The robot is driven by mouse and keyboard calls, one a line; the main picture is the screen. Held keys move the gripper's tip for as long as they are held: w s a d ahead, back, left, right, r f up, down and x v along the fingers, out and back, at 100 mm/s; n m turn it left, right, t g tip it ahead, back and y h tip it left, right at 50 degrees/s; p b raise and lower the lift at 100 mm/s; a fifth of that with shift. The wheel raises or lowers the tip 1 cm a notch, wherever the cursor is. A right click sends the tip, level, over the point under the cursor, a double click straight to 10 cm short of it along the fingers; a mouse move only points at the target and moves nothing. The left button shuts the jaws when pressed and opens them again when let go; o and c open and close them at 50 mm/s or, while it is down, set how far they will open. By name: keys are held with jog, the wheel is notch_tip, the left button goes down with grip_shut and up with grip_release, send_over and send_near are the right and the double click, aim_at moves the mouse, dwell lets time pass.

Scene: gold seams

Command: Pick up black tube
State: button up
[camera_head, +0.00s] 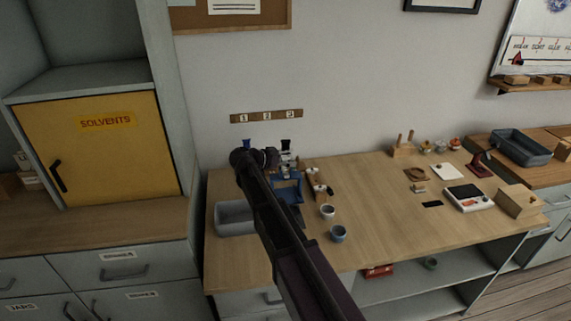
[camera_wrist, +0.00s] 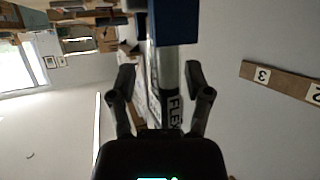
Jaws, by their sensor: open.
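My gripper (camera_head: 268,158) is at the back left of the wooden workbench, low among small items near the wall. In the wrist view my gripper (camera_wrist: 160,72) is open, with one finger on each side of a pale grey tube (camera_wrist: 167,72). The tube has a label reading "FLEX" and a dark blue end (camera_wrist: 180,22). It appears to lie between or just beyond the fingers; contact is unclear. No tube is clearly black; my arm hides part of this area.
A blue rack (camera_head: 287,188) stands beside my arm, with a grey bin (camera_head: 232,220) to the left. Two small cups (camera_head: 328,211) (camera_head: 339,233) stand right of my arm. A numbered wooden strip (camera_head: 266,116) is on the wall. The bench middle is mostly clear.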

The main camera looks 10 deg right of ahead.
dwell(0.5)
grip_shut()
